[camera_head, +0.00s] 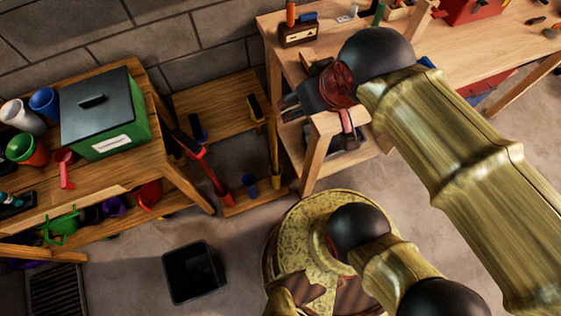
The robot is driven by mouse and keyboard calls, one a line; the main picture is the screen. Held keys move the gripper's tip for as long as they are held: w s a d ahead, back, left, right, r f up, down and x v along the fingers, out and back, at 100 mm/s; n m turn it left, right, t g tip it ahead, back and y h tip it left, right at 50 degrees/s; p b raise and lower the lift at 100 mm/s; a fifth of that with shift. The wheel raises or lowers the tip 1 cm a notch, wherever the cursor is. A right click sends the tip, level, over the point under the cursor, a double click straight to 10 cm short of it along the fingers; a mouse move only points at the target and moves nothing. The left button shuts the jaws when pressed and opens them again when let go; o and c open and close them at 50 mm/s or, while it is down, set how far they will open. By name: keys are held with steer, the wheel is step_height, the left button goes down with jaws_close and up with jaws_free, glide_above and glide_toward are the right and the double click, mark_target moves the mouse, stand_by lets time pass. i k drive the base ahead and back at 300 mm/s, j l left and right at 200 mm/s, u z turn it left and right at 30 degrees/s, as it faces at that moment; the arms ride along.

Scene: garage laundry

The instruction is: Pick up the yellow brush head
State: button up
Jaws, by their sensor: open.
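A small yellow-and-black piece (256,108), which looks like the yellow brush head, is at the right edge of the low wooden platform between the two benches. A yellow stick (273,150) stands just below and right of it. My gripper (287,107) is a little to the right of the yellow piece, at the left corner of the right workbench, with its fingers pointing left. It is open and nothing shows between the fingers. I cannot tell its height relative to the piece.
The left bench holds a green box with a dark lid (103,113) and several cups. A red long-handled tool (203,160) and a blue brush-like piece (197,129) stand by the platform (215,106). The right workbench (455,58) carries tools. A black bin (193,272) stands on the floor.

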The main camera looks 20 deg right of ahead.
mark_target(257, 114)
steer(key=i+j+z, duration=0.15)
steer(key=z, duration=0.25)
steer(key=i+j+z, duration=0.1)
steer(key=j+z, duration=0.3)
steer(key=i+j+z, duration=0.1)
steer(key=z, duration=0.3)
steer(key=j, duration=0.1)
